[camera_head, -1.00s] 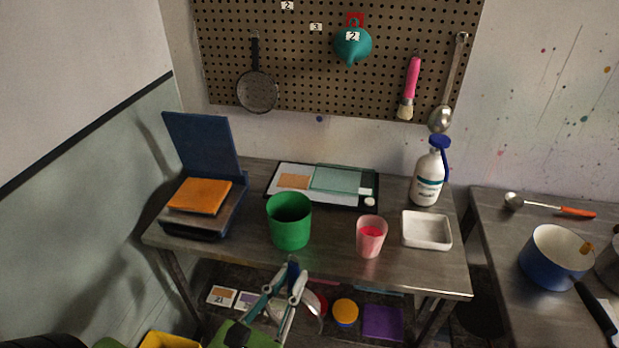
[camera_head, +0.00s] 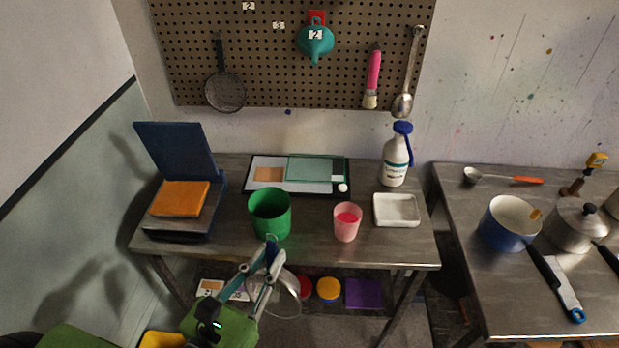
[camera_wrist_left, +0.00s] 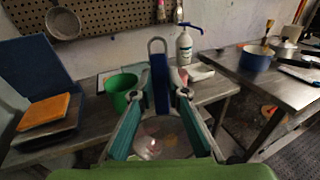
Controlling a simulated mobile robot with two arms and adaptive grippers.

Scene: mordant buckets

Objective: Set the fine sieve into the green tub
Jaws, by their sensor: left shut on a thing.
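My left gripper (camera_head: 268,262) is shut on the blue handle of a sieve, in front of the table's front edge. The sieve's round pale mesh bowl (camera_head: 284,296) hangs below the fingers, partly hidden by them. In the left wrist view the blue handle (camera_wrist_left: 160,88) stands upright between the fingertips, with a metal loop above it and the bowl low between the fingers. The green tub (camera_head: 270,218) stands upright on the table just beyond the gripper; it also shows in the left wrist view (camera_wrist_left: 121,92), left of the fingers. My right gripper is out of view.
A pink cup (camera_head: 347,224) and white tray (camera_head: 397,210) stand right of the tub. A blue scale with an orange block (camera_head: 180,198) is at left. A light board (camera_head: 262,174) lies behind. A pan-like strainer (camera_head: 226,92) hangs on the pegboard (camera_head: 270,60).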

